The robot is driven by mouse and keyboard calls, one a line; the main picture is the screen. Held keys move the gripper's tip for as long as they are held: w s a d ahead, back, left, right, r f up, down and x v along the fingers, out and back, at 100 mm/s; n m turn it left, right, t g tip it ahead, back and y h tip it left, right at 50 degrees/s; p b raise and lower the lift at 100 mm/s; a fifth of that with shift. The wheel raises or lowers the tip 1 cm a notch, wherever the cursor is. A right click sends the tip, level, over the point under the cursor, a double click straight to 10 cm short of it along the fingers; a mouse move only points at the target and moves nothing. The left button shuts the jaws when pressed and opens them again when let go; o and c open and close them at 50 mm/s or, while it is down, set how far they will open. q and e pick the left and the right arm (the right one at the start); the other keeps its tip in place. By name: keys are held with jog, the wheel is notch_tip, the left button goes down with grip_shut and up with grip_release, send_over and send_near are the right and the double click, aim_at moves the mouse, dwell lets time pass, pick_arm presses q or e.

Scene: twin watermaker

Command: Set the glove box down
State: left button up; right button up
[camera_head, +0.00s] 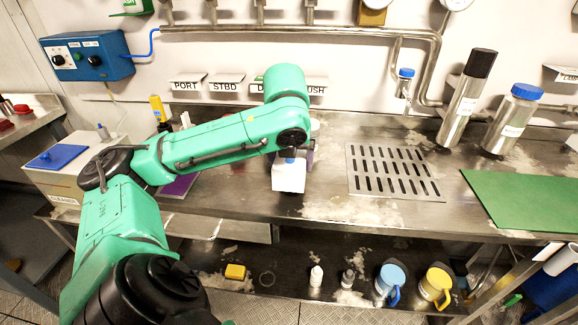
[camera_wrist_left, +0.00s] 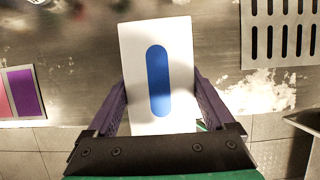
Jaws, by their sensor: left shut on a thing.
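The glove box (camera_head: 288,178) is white. In the left wrist view its top face shows a long blue oval (camera_wrist_left: 158,80). My left gripper (camera_head: 292,158) is shut on the box, with one purple finger along each side, as the left wrist view shows (camera_wrist_left: 160,108). The box is over the front part of the steel counter (camera_head: 240,202), left of the slotted drain plate (camera_head: 395,173). I cannot tell whether its underside touches the counter. My arm and wrist cover part of it in the head view. My right gripper is not in view.
A green mat (camera_head: 525,200) lies at the right. Two steel cylinders, one black-capped (camera_head: 465,98) and one blue-capped (camera_head: 510,120), stand behind it. A purple-and-pink card (camera_wrist_left: 20,92) lies left of the box. A lower shelf holds a blue jug (camera_head: 390,280) and a yellow jug (camera_head: 436,286).

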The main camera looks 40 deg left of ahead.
pick_arm(q)
jog(key=f, duration=0.1)
jog(key=f+b, duration=0.1)
jog(key=f, duration=0.1)
jog(key=f+b, duration=0.1)
jog(key=shift+s+f, duration=0.25)
jog(key=shift+f, duration=0.15)
jog(key=shift+w, duration=0.1)
jog(key=o, duration=1.3)
jog(key=shift+c, duration=0.2)
jog(key=p+v, duration=0.5)
jog(key=v, duration=0.7)
jog(key=shift+r, duration=0.1)
